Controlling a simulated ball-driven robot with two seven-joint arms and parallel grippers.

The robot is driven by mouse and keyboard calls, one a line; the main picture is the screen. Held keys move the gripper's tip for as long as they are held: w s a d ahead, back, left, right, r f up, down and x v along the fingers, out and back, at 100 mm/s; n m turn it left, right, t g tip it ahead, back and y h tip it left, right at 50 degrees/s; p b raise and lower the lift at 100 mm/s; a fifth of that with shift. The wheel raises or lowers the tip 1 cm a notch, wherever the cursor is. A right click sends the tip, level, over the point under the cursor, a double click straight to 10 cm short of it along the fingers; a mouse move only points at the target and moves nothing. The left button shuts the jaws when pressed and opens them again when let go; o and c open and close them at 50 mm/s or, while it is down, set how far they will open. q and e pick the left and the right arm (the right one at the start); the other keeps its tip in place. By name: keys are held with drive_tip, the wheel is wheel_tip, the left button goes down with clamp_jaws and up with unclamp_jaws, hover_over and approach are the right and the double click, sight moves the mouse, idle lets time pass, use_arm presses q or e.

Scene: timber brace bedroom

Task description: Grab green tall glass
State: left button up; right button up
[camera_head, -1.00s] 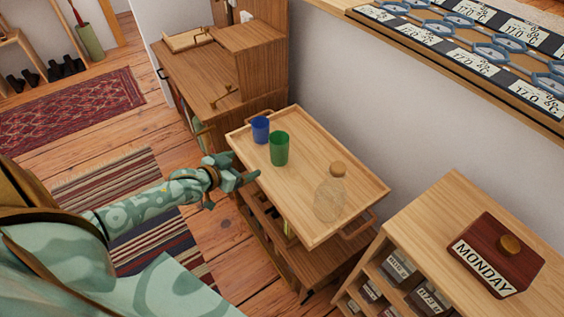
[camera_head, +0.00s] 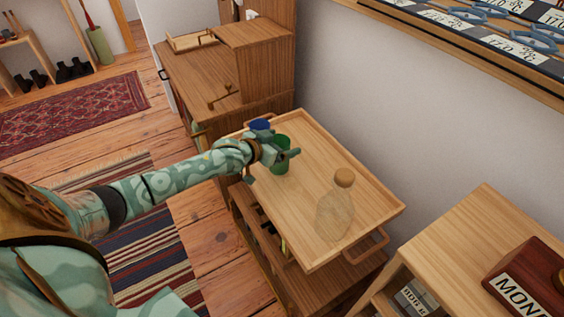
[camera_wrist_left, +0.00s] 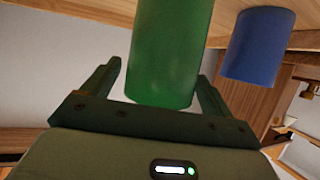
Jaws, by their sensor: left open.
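The green tall glass (camera_head: 281,168) stands on the wooden trolley's top tray (camera_head: 330,160), partly hidden by my left gripper (camera_head: 287,157) in the head view. In the left wrist view, the green glass (camera_wrist_left: 168,55) is between the two open fingers of my left gripper (camera_wrist_left: 160,85). No clear grip on the glass shows, and I cannot tell whether either finger touches it. My right gripper is not in view.
A blue glass (camera_head: 261,125) stands close behind the green one and also shows in the left wrist view (camera_wrist_left: 258,45). A clear corked bottle (camera_head: 336,212) stands toward the tray's near end. The tray has a raised rim. A wooden cabinet (camera_head: 450,250) is at right.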

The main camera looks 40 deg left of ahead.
use_arm(q)
drive_tip(key=shift+w+d+f, duration=0.1)
drive_tip(key=shift+w+f, duration=0.3)
drive_tip(key=shift+w, duration=0.1)
drive_tip(key=shift+w+r, duration=0.1)
drive_tip(key=shift+r, duration=0.25)
drive_tip(key=shift+c, duration=0.4)
drive_tip(key=c, duration=1.4)
